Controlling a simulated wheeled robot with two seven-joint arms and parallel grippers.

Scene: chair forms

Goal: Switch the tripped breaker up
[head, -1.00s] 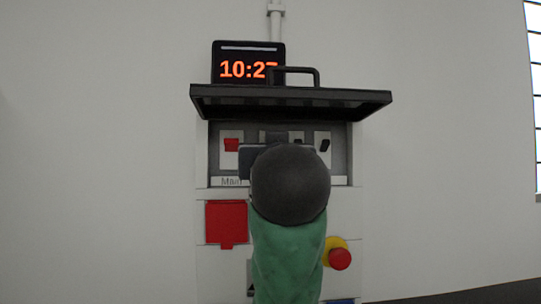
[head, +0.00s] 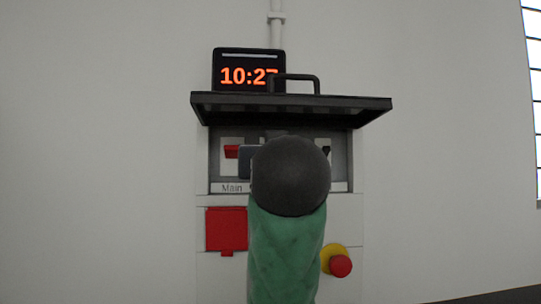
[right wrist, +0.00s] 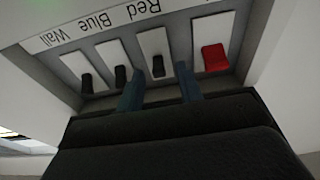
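The breaker box (head: 343,172) is on the wall, its dark lid (head: 290,103) raised. In the head view a red switch (head: 231,152) sits above the "Main" label and a black switch (head: 326,152) shows at the right; my right arm hides the middle. The right wrist view is upside down. It shows the red switch (right wrist: 214,57) and black switches (right wrist: 158,66), (right wrist: 120,78) and (right wrist: 87,83). My right gripper (right wrist: 160,90) is open, its blue-grey fingers either side of the black switch beside the red one. I cannot tell contact, or which breaker is tripped. My left gripper is out of view.
A clock (head: 246,70) stands above the lid, and the lid's handle (head: 296,78) sticks up. Below the switches are a red cover (head: 226,229) and a red button (head: 340,266) on a yellow base.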

